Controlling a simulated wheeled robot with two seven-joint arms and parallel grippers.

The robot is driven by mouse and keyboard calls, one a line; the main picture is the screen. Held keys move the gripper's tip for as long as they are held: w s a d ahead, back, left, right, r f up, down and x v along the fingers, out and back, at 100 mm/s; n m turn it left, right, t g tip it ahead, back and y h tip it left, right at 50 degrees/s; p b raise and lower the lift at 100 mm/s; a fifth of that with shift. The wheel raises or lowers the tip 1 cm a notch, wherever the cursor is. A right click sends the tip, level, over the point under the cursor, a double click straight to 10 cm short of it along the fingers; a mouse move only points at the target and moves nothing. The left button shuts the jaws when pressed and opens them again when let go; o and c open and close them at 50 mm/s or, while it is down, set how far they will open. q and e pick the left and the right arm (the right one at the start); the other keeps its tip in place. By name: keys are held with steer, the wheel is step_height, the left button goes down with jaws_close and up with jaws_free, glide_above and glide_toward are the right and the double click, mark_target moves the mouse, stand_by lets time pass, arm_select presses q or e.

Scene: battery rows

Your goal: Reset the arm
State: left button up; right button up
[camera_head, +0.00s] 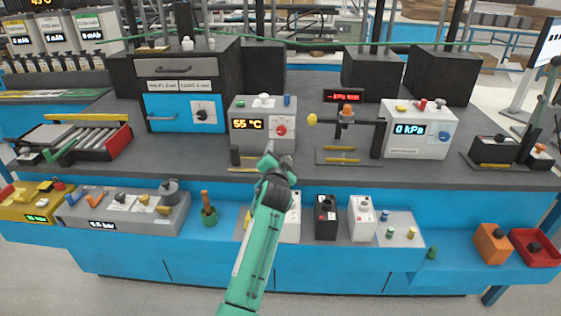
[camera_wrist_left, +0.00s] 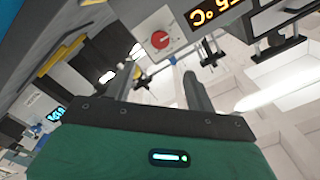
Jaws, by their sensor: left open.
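My left gripper (camera_head: 269,156) is at the end of the green arm that reaches up from the bottom middle of the head view. It is in front of the grey heater box (camera_head: 263,140), which shows 55 °C and has a red knob (camera_head: 281,130). The gripper is open with nothing seen between its fingers. In the left wrist view, the heater's red knob (camera_wrist_left: 160,40) and its yellow display (camera_wrist_left: 213,10) show beyond the fingers, tilted. I cannot tell how far the gripper is from the box. My right gripper is not in view.
A white gauge box (camera_head: 420,130) reading 0 kPa stands to the right on the dark worktop (camera_head: 330,175). A blue-fronted cabinet (camera_head: 185,113) stands to the left. A lower blue shelf holds a grey panel (camera_head: 125,212), a black battery block (camera_head: 326,220) and an orange block (camera_head: 492,243).

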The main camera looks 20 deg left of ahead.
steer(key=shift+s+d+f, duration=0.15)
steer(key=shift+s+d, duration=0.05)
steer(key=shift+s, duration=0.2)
